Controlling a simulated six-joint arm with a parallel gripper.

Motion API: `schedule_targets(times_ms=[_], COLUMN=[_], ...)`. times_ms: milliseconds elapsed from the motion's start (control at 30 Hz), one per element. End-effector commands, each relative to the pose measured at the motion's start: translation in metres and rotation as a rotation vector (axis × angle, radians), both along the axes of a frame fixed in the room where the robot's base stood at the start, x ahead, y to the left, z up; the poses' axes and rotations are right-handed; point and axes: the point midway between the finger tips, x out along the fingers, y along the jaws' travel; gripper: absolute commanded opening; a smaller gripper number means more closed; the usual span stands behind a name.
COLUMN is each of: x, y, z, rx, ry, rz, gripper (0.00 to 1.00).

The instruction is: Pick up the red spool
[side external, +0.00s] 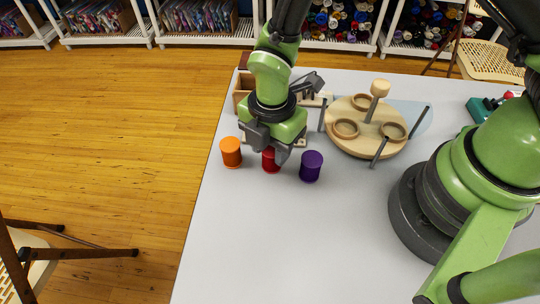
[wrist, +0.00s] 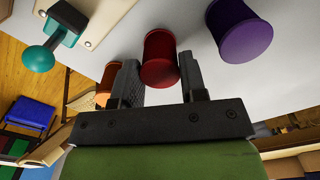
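The red spool (side external: 270,161) stands upright on the grey table between an orange spool (side external: 231,152) and a purple spool (side external: 311,166). My gripper (side external: 268,148) reaches down over it, with one finger on each side of its upper part. In the wrist view the red spool (wrist: 160,58) fills the space between the two fingertips (wrist: 159,72). No clear gap shows on either side, but I cannot tell whether the fingers press on it. The spool's top is partly hidden by my gripper in the side view.
A round wooden stand (side external: 352,147) with ring holders and dark posts is to the right. A wooden box (side external: 241,98) is behind my gripper. A teal object (side external: 482,108) lies at the far right. The front of the table is clear.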

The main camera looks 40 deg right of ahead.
Motion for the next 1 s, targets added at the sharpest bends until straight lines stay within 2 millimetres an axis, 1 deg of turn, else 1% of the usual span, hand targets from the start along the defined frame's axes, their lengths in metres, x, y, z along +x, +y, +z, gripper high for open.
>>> schedule_targets(times_ms=[167, 800, 1000], x=[0.001, 0.001, 0.0], y=[0.0, 0.0, 0.0], z=[0.01, 0.064, 0.075], rx=[0.001, 0.002, 0.0], ry=[-0.002, -0.003, -0.001], rz=[0.001, 0.0, 0.001], gripper=[0.24, 0.24, 0.24])
